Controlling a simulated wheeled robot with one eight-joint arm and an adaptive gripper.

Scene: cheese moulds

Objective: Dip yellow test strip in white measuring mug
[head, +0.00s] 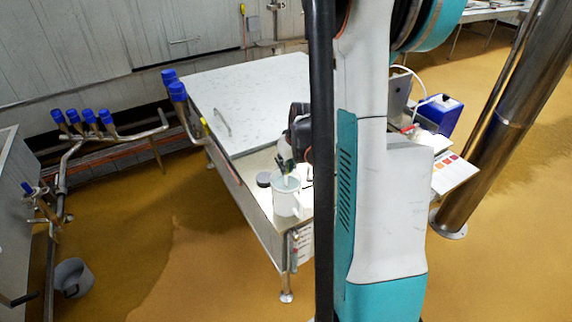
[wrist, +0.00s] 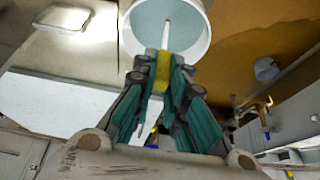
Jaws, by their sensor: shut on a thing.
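The white measuring mug (head: 287,204) stands upright near the front corner of the metal table. In the wrist view the mug (wrist: 128,38) is seen from above, with pale blue-grey liquid inside. My gripper (head: 286,167) is right over the mug's opening. In the wrist view my gripper (wrist: 162,66) is shut on the test strip (wrist: 163,72), whose yellow part sits between the fingertips. The strip's narrow white end points into the mug's opening. I cannot tell whether its tip touches the liquid. In the head view the strip is too small to make out clearly.
A dark round disc (head: 263,180) lies left of the mug on the metal table (head: 245,165). A large pale lid (head: 250,95) covers the table's back. Blue-capped pipes (head: 90,117) stand left. A blue canister (head: 440,115) and colour chart (head: 455,173) are right, beyond my arm.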

